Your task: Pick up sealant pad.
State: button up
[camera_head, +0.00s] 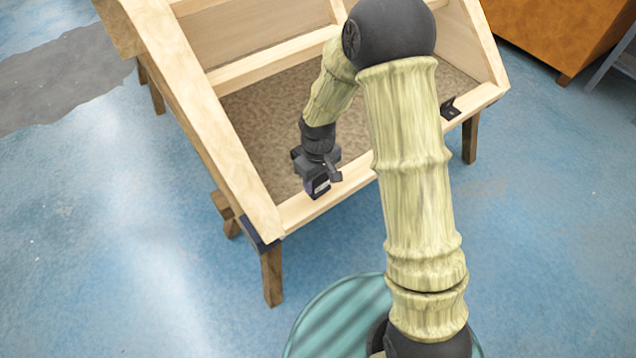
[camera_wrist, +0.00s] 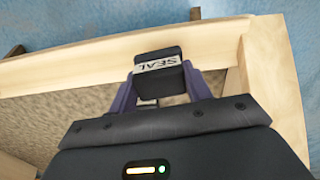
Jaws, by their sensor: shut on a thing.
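The sealant pad (camera_wrist: 158,72) is a small dark block with a pale label reading "SEAL". In the wrist view it sits between the two fingers of my gripper (camera_wrist: 162,92), which is shut on it. In the head view my gripper (camera_head: 321,182) is low at the front rail of the wooden frame, with the pad (camera_head: 319,187) at its tip. The pad is over or just above the rail; I cannot tell whether it touches the wood.
The wooden bodyframe (camera_head: 235,165) stands on short legs, with pale rails and a brown speckled inner panel (camera_head: 270,117). A small black bracket (camera_head: 449,108) sits on the front rail at right. An orange-brown cabinet (camera_head: 560,30) stands at upper right. The blue floor (camera_head: 130,250) is clear at left.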

aim_at(318, 178)
notch_tip(318, 178, up, 8)
jog(key=shift+f+p, duration=0.1)
jog(key=shift+p, duration=0.25)
jog(key=o, duration=0.5)
jog(key=c, duration=0.3)
jog(key=shift+f, duration=0.1)
jog(key=shift+c, duration=0.2)
